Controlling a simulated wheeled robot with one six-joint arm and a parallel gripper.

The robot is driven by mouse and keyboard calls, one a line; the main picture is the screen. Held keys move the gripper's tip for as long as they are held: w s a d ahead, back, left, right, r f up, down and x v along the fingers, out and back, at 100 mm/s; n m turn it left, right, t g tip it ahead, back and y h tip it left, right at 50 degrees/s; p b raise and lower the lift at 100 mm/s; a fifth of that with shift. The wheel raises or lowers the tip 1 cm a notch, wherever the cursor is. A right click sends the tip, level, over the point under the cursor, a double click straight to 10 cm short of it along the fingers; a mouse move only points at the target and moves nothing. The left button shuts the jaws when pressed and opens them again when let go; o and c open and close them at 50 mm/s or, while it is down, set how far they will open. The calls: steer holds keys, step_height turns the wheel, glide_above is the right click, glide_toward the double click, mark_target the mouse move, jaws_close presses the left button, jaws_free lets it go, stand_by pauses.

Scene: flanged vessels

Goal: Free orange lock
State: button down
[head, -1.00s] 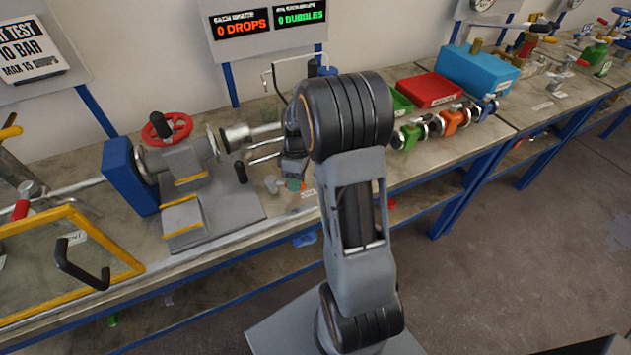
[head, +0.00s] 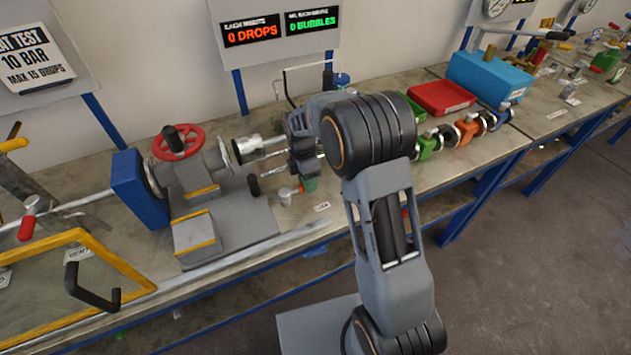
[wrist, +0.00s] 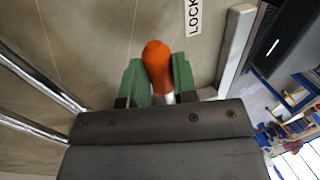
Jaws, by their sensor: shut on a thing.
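The orange lock (wrist: 157,62) is a small lever with a rounded orange end and a bright metal stem. In the wrist view it lies between the two green finger pads of my gripper (wrist: 157,82), which is shut on it. The lower part of the stem is hidden by the gripper body. In the head view a bit of the orange lock (head: 298,188) shows beside a grey round piece at the bench's front, just left of my gripper (head: 309,184). A label reading LOCK (wrist: 193,15) lies on the bench near it.
A grey vessel (head: 200,180) with a red handwheel (head: 179,142) and a blue block stands left. Metal rods run close to my gripper. A red tray (head: 441,98), coloured clamps and a blue box (head: 489,76) stand right. A yellow-edged frame (head: 75,240) is at front left.

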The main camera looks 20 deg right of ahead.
stand_by(0.5)
steer(key=c, duration=0.9)
jaws_free()
steer(key=shift+w, duration=0.1)
steer(key=shift+r, duration=0.1)
steer(key=v, duration=1.3)
steer(key=shift+r, duration=0.35)
